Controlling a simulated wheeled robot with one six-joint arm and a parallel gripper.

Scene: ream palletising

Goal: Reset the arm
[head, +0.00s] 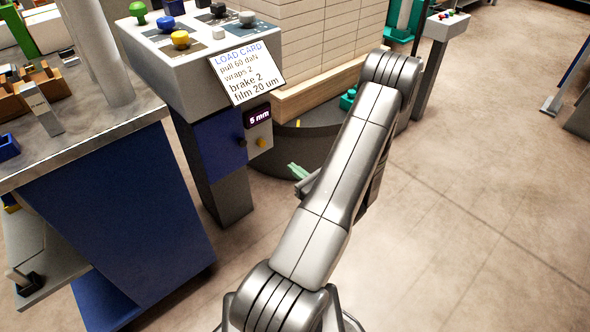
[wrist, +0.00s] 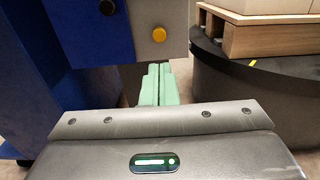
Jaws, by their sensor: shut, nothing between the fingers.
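My arm reaches forward from the bottom of the head view, bends at its far joint and comes back down. My gripper (head: 294,168) shows in the head view as pale green fingers beside the arm, low in front of the control post. In the wrist view my gripper (wrist: 158,72) has its two green fingers together, with nothing between them. The fingertips point toward the gap between the post and the round dark base. Part of the gripper body is hidden behind the arm in the head view.
A control post (head: 225,190) with a load card (head: 245,75) stands left of my gripper. A stack of reams (head: 310,40) sits on a wooden pallet on a round dark turntable (head: 290,150). A workbench (head: 90,145) is at left.

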